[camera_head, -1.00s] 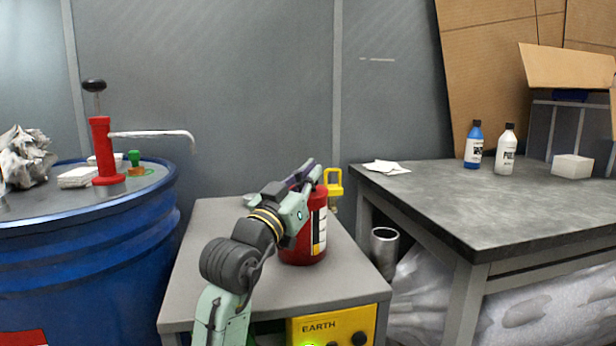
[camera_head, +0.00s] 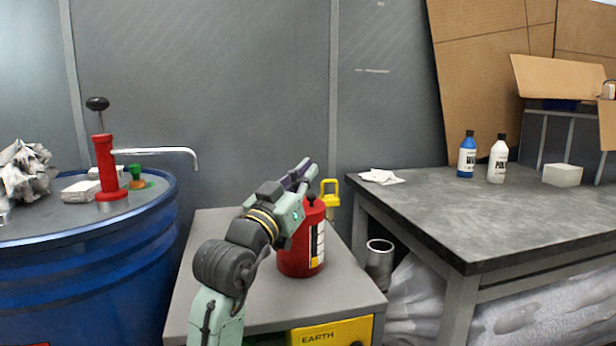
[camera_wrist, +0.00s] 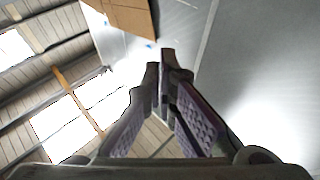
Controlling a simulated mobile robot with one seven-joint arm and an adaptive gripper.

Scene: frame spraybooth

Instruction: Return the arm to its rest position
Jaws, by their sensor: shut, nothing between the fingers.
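My gripper (camera_head: 308,166) is at the end of my arm, raised in front of and above the small grey cabinet. It points up and away toward the grey wall. In the wrist view, its two fingers (camera_wrist: 160,75) are closed together with nothing between them. A red canister (camera_head: 301,250) with a black cap and a white and yellow label stands upright on the cabinet, partly hidden behind my arm. In the head view my gripper overlaps the canister's upper left, and I cannot tell the exact gap.
The grey cabinet top (camera_head: 345,290) has a yellow padlock-like item (camera_head: 329,196) behind it. A blue drum (camera_head: 80,280) with a red hand pump (camera_head: 106,165) stands left. A workbench (camera_head: 440,205) right holds a blue bottle (camera_head: 467,157) and a white bottle (camera_head: 497,162). A metal cup (camera_head: 379,262) sits between.

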